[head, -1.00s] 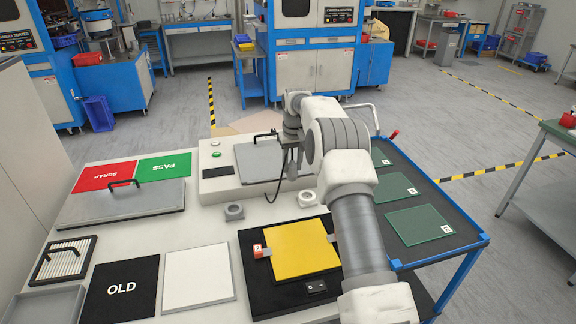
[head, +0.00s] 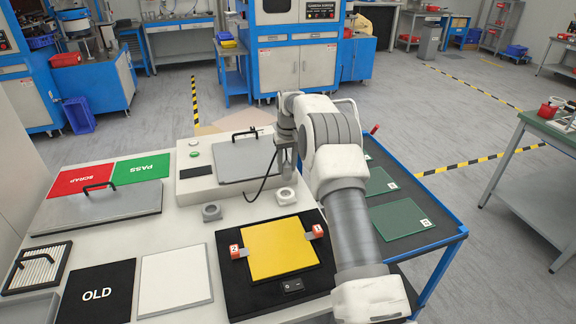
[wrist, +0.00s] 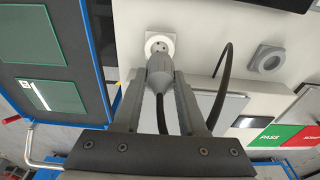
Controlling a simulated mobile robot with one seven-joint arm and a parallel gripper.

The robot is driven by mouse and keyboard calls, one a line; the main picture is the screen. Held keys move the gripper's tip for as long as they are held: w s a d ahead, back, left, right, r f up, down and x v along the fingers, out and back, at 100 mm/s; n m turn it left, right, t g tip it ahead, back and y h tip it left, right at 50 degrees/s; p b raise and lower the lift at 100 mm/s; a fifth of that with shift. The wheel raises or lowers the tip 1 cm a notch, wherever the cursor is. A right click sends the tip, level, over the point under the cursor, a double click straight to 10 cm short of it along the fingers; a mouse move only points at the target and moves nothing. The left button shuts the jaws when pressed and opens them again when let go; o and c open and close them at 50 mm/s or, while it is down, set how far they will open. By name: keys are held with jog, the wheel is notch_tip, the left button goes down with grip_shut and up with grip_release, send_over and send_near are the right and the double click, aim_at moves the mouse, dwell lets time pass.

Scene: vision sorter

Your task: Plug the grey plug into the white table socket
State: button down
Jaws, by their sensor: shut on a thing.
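My gripper (wrist: 160,95) is shut on the grey plug (wrist: 158,65), with its cable hanging between the fingers. The white table socket (wrist: 160,41) is just beyond the plug tip in the wrist view. Its round face and dark holes are visible, and the plug looks apart from it. In the head view, the white socket (head: 286,196) sits on the table just in front of my gripper (head: 287,172), which is above and behind it. The plug's pins are hidden in both views.
A similar grey socket (head: 211,212) stands to the left. The plug's black cable (head: 262,188) curves towards a white unit with a grey lid (head: 245,157). A yellow plate (head: 278,250) on a black fixture is in front.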

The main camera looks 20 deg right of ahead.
aim_at(286, 175)
jog(key=shift+w+d+f+b, duration=0.15)
jog(key=shift+w+f, duration=0.1)
jog(key=shift+f, duration=0.7)
jog(key=shift+w+a+f+b, duration=0.1)
jog(key=shift+w+f+b, duration=0.15)
jog(key=shift+f, duration=0.75)
jog(key=shift+w+d+f+b, duration=0.1)
jog(key=shift+w+f, duration=0.15)
jog(key=shift+f, duration=0.7)
jog(key=shift+f+b, duration=1)
jog(key=shift+f, duration=0.7)
dwell(0.9)
jog(key=shift+c, duration=1.9)
grip_release()
